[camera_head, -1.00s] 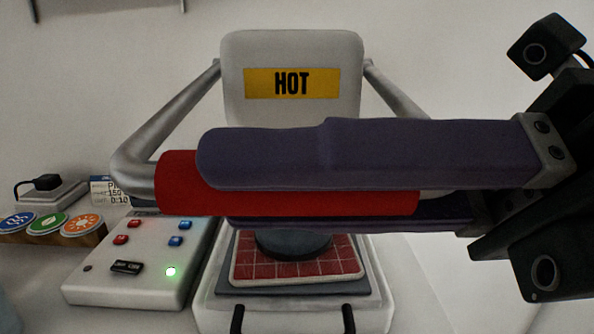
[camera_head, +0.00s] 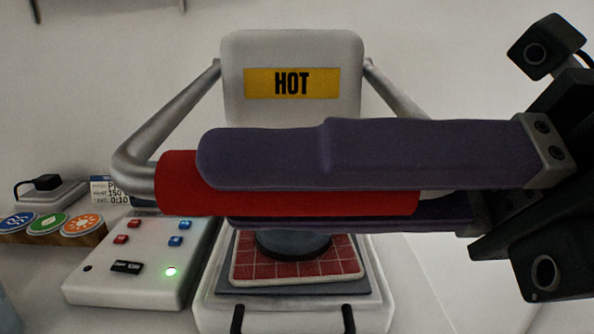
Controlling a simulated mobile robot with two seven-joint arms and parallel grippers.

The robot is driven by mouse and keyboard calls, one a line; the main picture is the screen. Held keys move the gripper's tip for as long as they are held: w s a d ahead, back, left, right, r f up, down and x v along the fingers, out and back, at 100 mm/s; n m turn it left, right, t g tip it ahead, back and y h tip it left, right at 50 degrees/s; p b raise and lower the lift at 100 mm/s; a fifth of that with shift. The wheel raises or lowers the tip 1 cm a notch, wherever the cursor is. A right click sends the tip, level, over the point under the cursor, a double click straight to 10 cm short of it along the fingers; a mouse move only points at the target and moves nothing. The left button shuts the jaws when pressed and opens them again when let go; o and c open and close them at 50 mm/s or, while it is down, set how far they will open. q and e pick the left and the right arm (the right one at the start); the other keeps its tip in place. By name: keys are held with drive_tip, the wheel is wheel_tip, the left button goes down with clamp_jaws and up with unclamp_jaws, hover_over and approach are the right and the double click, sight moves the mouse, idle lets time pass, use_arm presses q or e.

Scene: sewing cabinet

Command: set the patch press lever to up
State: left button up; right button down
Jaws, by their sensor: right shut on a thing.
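The patch press (camera_head: 290,47) stands ahead, white, with a yellow HOT label on its upright head. Its lever (camera_head: 134,163) is a grey metal bar bent around the head, with a red grip (camera_head: 176,187) across the front. My right gripper (camera_head: 222,190) comes in from the right. Its purple fingers lie above and below the red grip and are shut on it. The fingers hide part of the grip and the lever's right bend. A red gridded pad (camera_head: 256,268) lies on the press bed, under a dark round piece partly hidden by the fingers. My left gripper is not in view.
A white control box (camera_head: 135,285) with red and blue buttons and a lit green light stands left of the press. Round blue, green and orange buttons (camera_head: 82,224) sit on a wooden strip at the far left.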

drive_tip(key=w+r+m+p, duration=0.4)
drive_tip(key=r+m+p, duration=0.3)
drive_tip(key=r+p, duration=0.2)
drive_tip(key=w+r+m+p, duration=0.5)
drive_tip(key=r+p, duration=0.5)
drive_tip(key=p, duration=0.3)
drive_tip(key=shift+w+r+m, duration=0.2)
drive_tip(key=shift+w+m, duration=0.05)
drive_tip(key=shift+m, duration=0.65)
drive_tip(key=c, duration=0.7)
unclamp_jaws()
drive_tip(key=shift+w, duration=0.1)
drive_tip(key=shift+o, duration=0.2)
